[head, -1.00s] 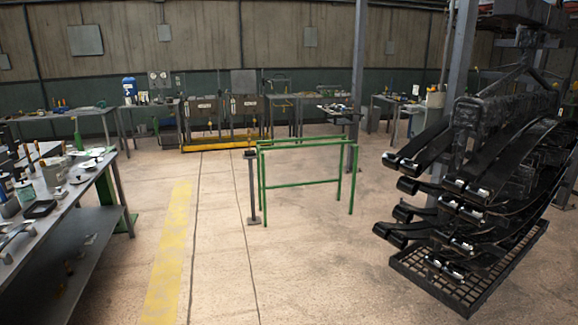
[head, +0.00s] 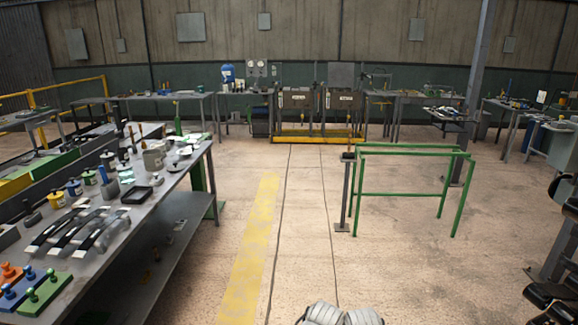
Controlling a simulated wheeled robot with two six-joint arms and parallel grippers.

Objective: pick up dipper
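I cannot make out a dipper for certain in the head view. The near workbench (head: 140,215) on the left holds many small items. Among them are a grey pot (head: 153,158), a dark shallow tray (head: 137,195) and several upright dark handles, but these are too small to identify as a dipper. Neither of my grippers can be made out. Only pale ribbed parts, apparently mine, show at the bottom edge.
Coloured blocks with knobs (head: 35,290) and dark curved strips (head: 75,230) lie on the near bench. A green frame stand (head: 410,193) is right of centre. Black leaf springs (head: 555,295) are at the right edge. The floor with the yellow stripe (head: 252,240) is clear.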

